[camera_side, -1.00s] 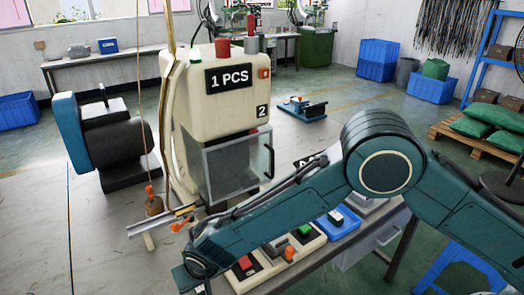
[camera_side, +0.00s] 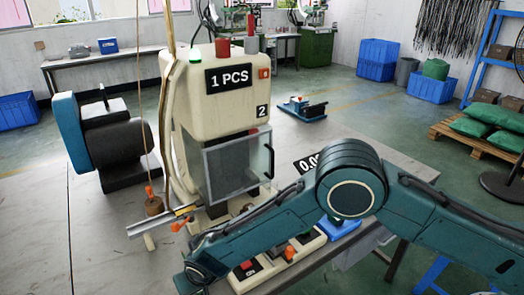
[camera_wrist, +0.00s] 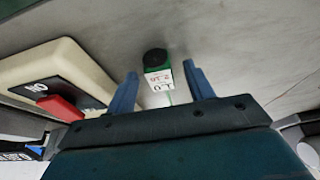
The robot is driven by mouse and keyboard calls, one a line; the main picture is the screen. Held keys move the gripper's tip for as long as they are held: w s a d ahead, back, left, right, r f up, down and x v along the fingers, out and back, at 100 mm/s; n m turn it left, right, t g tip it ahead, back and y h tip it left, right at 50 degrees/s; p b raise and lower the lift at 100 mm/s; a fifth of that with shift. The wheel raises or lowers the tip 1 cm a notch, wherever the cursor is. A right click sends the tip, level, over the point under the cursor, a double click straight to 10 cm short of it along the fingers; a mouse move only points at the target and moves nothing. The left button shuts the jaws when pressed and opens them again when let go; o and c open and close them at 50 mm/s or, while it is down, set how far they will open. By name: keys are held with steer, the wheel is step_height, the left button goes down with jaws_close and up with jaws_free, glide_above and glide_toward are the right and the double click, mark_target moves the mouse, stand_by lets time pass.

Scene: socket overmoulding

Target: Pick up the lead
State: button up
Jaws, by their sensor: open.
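In the wrist view my gripper (camera_wrist: 163,88) has its two blue fingers spread apart. Between them, beyond the tips, is a small green and white labelled piece (camera_wrist: 158,78) with a dark round top, and a thin pale green line below it. I cannot tell whether it is the lead, and no gap between it and the fingers is closed. In the side view my fingers are hidden or out of frame. There a cord hangs beside the cream machine (camera_side: 222,90), with an orange-topped brown piece (camera_side: 154,206) at its lower end.
A cream box with a black sign and a red part (camera_wrist: 62,108) lies left of my fingers in the wrist view. In the side view a control box with an orange knob (camera_side: 289,252) is behind my forearm. The grey tabletop (camera_side: 105,235) is open at left.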

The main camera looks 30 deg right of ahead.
stand_by(0.4)
steer(key=c, duration=1.1)
steer(key=shift+r, duration=0.2)
steer(key=shift+r, duration=0.55)
step_height(320, 180, up, 2)
steer(key=shift+r, duration=0.1)
steer(key=s, duration=1.8)
